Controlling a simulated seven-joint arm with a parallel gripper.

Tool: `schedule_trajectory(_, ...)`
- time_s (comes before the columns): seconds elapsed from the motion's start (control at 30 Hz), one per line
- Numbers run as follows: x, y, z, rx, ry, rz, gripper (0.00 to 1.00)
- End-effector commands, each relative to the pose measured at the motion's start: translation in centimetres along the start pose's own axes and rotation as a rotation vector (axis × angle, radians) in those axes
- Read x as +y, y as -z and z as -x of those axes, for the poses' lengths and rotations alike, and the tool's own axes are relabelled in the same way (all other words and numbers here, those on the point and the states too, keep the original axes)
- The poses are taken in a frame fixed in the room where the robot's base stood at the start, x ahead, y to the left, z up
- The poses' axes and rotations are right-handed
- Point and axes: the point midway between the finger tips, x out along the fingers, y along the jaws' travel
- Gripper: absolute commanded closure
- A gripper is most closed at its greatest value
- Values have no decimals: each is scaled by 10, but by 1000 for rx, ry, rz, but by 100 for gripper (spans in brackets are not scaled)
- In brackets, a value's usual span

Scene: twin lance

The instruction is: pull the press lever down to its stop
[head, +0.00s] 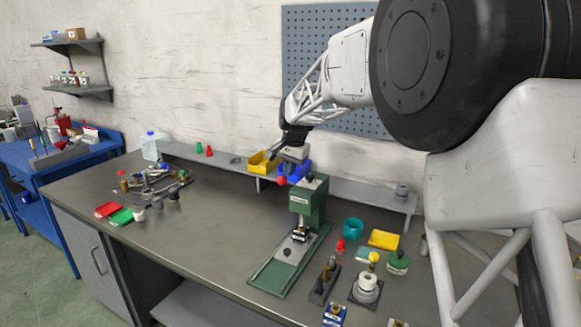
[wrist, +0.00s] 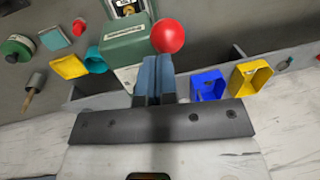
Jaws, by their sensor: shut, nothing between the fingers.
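The green press (head: 308,207) stands upright on its long green base on the bench. It also shows at the top of the wrist view (wrist: 126,42), upside down. The press lever's red ball knob (head: 281,181) is at the left of the press head, and it shows large in the wrist view (wrist: 168,36). The lever's rod is mostly hidden. My gripper (head: 290,165) is above and close to the knob. In the wrist view, the fingers (wrist: 155,60) are together and empty, with their tips beside the knob. I cannot tell whether they touch it.
A yellow bin (head: 262,163) and a blue bin (head: 293,170) sit on the rear shelf behind the press. A teal cup (head: 352,228), a yellow tray (head: 383,240) and several small fixtures stand right of it.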

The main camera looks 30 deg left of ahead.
Motion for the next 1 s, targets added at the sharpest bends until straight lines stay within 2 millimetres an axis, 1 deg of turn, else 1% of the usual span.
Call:
schedule_trajectory(0.2, 2, -15, -13, 108, -2, 19, 100)
schedule_trajectory(0.5, 5, -32, -31, 272, -2, 46, 100)
schedule_trajectory(0.8, 8, -42, -47, 403, -2, 67, 100)
schedule_trajectory(1.0, 10, -46, -55, 470, -1, 76, 100)
